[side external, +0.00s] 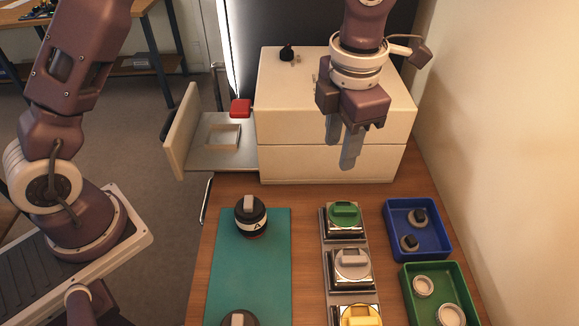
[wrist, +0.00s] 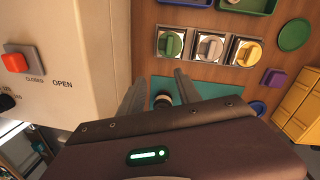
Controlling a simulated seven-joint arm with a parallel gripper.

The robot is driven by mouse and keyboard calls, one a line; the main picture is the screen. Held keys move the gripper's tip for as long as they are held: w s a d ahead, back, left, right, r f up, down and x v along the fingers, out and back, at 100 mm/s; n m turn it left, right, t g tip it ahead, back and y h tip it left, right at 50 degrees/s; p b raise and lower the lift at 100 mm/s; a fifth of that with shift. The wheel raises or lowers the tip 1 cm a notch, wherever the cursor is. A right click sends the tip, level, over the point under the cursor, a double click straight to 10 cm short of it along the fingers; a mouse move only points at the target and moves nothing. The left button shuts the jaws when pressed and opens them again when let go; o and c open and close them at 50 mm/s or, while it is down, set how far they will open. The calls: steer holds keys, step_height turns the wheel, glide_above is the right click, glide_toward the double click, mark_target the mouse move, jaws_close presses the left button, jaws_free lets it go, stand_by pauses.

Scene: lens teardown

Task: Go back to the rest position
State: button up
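My gripper (side external: 340,153) hangs in front of the cream cabinet (side external: 290,160), fingers pointing down, above and clear of the table. In the wrist view the two fingers (wrist: 160,86) stand apart with nothing held between them. A black lens barrel (side external: 250,216) with a grey grip on top stands upright on the teal mat (side external: 245,275). A second barrel (side external: 238,319) is cut off by the bottom edge of the side view. Part of a dark and beige barrel (wrist: 163,101) shows beyond the fingers in the wrist view.
Fixtures with green (side external: 345,212), grey (side external: 352,261) and yellow (side external: 360,315) tops stand in a row. A blue tray (side external: 440,247) and a green tray (side external: 462,275) hold round parts. The cabinet's left drawer (side external: 215,155) is out, beside a red button (side external: 240,107).

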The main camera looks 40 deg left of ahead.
steer(key=s+a+r+n+t+y, duration=0.1)
steer(key=s+a+r+n, duration=0.4)
steer(key=n, duration=0.5)
steer(key=s+a+r+n+t+y, duration=0.1)
steer(key=s+a+r+n, duration=0.2)
steer(key=s+a+n, duration=0.35)
steer(key=s+a+n+t+h, duration=0.1)
steer(key=s+a+n, duration=0.2)
steer(key=n, duration=0.9)
steer(key=s+a+n+t+h, duration=0.1)
steer(key=s+a+n, duration=0.1)
steer(key=s+n, duration=0.5)
steer(key=n, duration=0.6)
steer(key=shift+a+t+h, duration=0.3)
steer(key=shift+a+t, duration=0.1)
steer(key=shift+r, duration=0.1)
